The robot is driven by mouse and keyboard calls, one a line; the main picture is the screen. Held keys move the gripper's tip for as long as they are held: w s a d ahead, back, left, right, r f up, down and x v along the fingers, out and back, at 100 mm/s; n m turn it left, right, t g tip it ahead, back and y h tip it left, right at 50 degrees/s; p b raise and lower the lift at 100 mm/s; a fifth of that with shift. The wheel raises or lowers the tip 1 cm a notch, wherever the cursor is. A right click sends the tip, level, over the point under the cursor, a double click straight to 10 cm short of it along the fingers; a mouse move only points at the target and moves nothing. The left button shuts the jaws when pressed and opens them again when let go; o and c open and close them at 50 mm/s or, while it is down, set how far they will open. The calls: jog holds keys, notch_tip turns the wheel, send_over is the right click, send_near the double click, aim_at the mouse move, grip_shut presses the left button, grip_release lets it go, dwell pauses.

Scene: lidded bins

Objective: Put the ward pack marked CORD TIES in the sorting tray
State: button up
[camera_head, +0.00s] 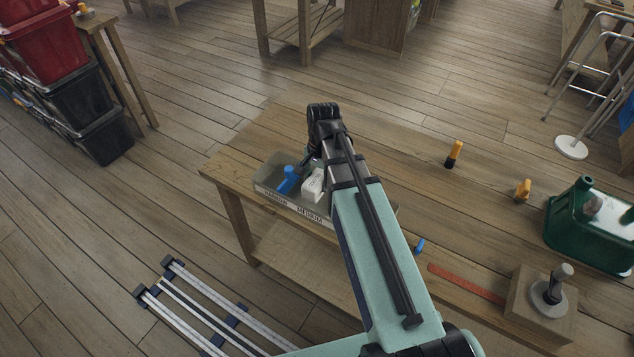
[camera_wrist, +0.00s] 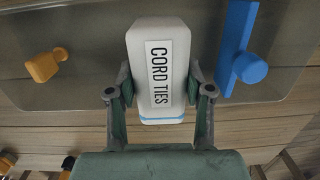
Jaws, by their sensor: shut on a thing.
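The grey sorting tray (camera_wrist: 95,88) lies under the pack in the wrist view. In the head view, the tray (camera_head: 264,170) stands on the wooden bench, and the white pack (camera_head: 312,186) shows within its outline, beside my arm. I cannot tell whether the pack touches the tray floor. My fingers are mostly hidden by my arm in the head view.
A blue piece (camera_head: 288,180) lies in the tray left of the pack. An orange piece (camera_wrist: 44,66) shows within the tray area. Orange-topped items (camera_head: 454,153), a green container (camera_head: 590,232) and a wooden block (camera_head: 540,300) stand farther right on the bench.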

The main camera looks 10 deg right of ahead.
aim_at(320, 175)
jog(key=shift+f, duration=0.9)
jog(key=shift+f, duration=0.6)
jog(key=o, duration=1.2)
jog(key=shift+c, duration=0.2)
jog(key=shift+r, duration=0.65)
jog(key=r, duration=0.4)
jog(key=r+b, duration=0.1)
jog(key=r, duration=0.3)
jog(key=d+r+b, duration=0.1)
jog(key=r, duration=0.3)
jog(key=shift+w, duration=0.3)
